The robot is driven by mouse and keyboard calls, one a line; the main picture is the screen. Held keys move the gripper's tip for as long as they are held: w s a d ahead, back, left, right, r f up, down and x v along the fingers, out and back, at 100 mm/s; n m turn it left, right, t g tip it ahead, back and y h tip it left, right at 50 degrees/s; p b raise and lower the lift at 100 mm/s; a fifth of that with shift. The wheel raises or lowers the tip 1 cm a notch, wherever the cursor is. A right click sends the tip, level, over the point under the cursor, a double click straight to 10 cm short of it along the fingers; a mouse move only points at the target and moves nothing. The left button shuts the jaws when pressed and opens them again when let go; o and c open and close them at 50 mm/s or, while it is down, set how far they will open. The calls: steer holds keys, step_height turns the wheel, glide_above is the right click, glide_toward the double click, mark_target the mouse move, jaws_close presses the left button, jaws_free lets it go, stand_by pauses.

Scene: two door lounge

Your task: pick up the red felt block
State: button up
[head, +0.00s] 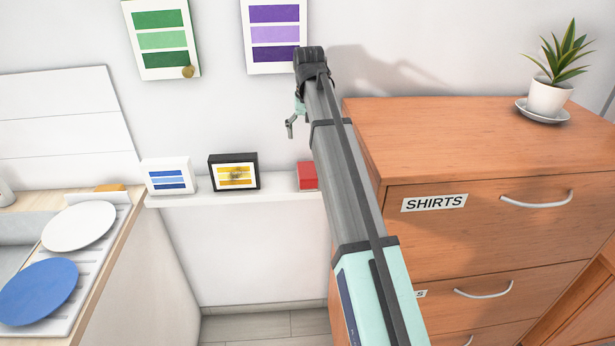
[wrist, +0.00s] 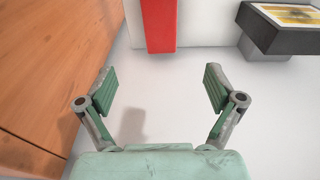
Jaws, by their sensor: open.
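The red felt block (head: 307,176) sits on a white wall shelf, at its right end beside the wooden dresser, and my arm passes close to its right side in the head view. In the wrist view the red block (wrist: 159,24) stands at the top centre, beyond the fingertips. My gripper (wrist: 160,88) is open and empty, with the two green-padded fingers spread apart and white surface between them. In the head view my gripper (head: 291,125) hangs above the shelf, partly hidden behind my arm. The gripper and the block are apart.
The white shelf (head: 240,201) also bears a black-framed yellow picture (head: 234,172) and a white-framed blue picture (head: 167,177), left of the block. The wooden dresser (head: 440,150) stands close on the right, with a potted plant (head: 550,95) on top. Plates lie on the counter at left.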

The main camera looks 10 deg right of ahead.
mark_target(307, 170)
steer(key=f+p, duration=0.1)
steer(key=f, duration=0.4)
steer(key=w+f+p, duration=0.1)
steer(key=f, duration=0.4)
steer(key=f+p, duration=0.1)
steer(key=f, duration=0.4)
steer(key=shift+w+f+p, duration=0.15)
steer(key=shift+w+p, duration=0.15)
steer(key=shift+w, duration=0.05)
steer(key=c, duration=1.3)
